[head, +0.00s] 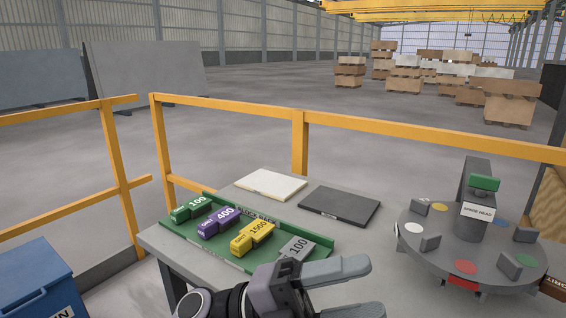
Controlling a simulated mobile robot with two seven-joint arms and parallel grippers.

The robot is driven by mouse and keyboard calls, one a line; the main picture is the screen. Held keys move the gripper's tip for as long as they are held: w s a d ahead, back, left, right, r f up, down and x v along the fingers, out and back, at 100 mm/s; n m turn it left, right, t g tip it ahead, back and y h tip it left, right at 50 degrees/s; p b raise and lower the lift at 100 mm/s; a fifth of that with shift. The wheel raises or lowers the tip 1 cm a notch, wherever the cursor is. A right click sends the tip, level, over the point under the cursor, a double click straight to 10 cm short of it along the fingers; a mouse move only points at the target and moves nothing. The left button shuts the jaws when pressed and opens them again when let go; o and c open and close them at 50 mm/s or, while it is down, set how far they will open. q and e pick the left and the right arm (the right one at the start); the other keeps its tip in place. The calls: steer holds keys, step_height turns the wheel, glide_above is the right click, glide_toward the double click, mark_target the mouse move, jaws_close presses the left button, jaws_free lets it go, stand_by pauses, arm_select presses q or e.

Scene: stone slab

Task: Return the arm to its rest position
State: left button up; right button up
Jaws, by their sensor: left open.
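My left gripper (372,287) is at the bottom middle of the head view, above the front of the table, in front of the green block rack. Its two grey fingers point right and stand apart, with nothing between them. The arm behind it comes in from the lower left and is cut off by the picture's bottom edge. In the picture the gripper lies just below the grey block marked 100 (296,249) and covers part of the table. My right gripper is not in view.
The green rack (222,252) also holds green (188,209), purple (218,221) and yellow (252,237) blocks. Behind it lie a white slab (270,184) and a dark slab (339,205). A round spindle-head station (466,266) stands right. Yellow railings (400,131) run behind; a blue bin (38,283) stands left.

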arm_select(q)
steer(key=w+a+f+n+t+y+p, duration=0.1)
steer(key=w+a+f+n+t+y, duration=0.5)
steer(key=n+t, duration=0.55)
steer(key=w+a+f+n+t+y+p, duration=0.15)
steer(key=a+f+n+t+y, duration=0.35)
steer(key=a+f+n+t, duration=0.65)
steer(key=s+a+f+n+g+y, duration=0.4)
steer(key=s+f, duration=0.3)
steer(key=f, duration=0.2)
steer(key=s+a+f+n+g+y, duration=0.5)
steer(key=s+a+f+n, duration=0.1)
steer(key=f, duration=0.4)
steer(key=shift+s+a+g+p, duration=0.15)
steer(key=shift+s+g+p, duration=0.25)
steer(key=shift+s, duration=0.4)
